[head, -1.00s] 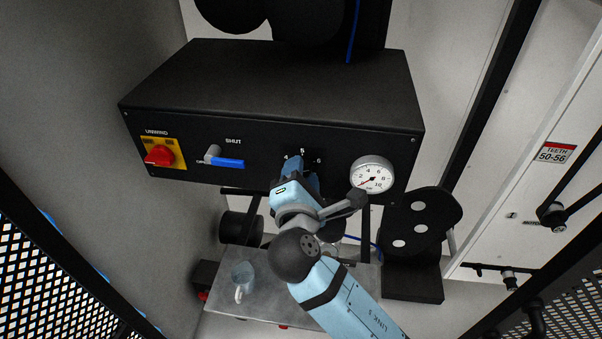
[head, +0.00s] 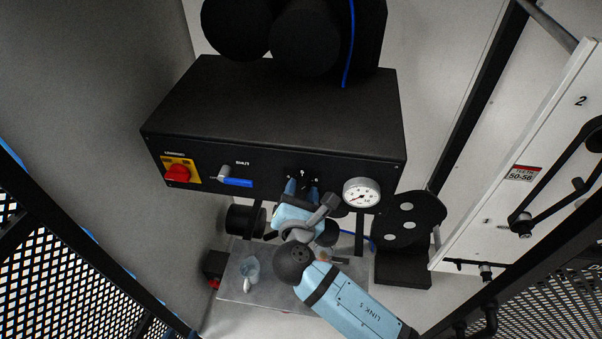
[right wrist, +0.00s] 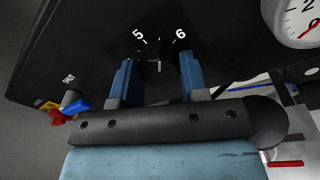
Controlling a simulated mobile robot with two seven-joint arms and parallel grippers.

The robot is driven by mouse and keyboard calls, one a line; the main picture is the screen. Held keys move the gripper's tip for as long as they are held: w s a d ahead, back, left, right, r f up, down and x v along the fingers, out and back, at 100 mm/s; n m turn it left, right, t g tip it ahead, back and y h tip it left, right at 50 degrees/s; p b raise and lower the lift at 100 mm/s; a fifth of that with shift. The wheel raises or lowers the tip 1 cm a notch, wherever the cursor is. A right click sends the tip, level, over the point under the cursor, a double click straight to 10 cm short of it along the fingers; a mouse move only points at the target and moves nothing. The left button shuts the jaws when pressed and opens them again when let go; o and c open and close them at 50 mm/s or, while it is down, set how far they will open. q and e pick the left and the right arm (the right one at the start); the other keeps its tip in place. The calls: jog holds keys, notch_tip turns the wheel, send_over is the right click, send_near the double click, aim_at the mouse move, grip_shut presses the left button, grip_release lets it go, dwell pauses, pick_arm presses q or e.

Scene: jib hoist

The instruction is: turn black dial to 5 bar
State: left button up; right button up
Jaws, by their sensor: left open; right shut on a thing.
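The black dial (right wrist: 158,68) is on the front of the black box, between the two blue fingers in the right wrist view. A white mark on it points up between the printed 5 and 6; its exact reading is hard to tell. My right gripper (right wrist: 158,82) is shut on the dial, one finger at each side. In the head view the right gripper (head: 302,187) reaches up to the panel and hides most of the dial. My left gripper is not in view.
A round white gauge (head: 361,192) sits just right of the dial, close to my wrist. A blue lever (head: 237,182) and a red rotary switch (head: 177,172) are further left. Below is a grey shelf (head: 232,292) with a clear mug (head: 249,271).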

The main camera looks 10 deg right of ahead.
jog(key=n+p, duration=0.1)
jog(key=n, duration=0.2)
jog(key=shift+r, duration=0.1)
jog(key=shift+n+g, duration=0.3)
jog(key=shift+n, duration=1.5)
jog(key=o, duration=0.9)
jog(key=shift+w, duration=0.1)
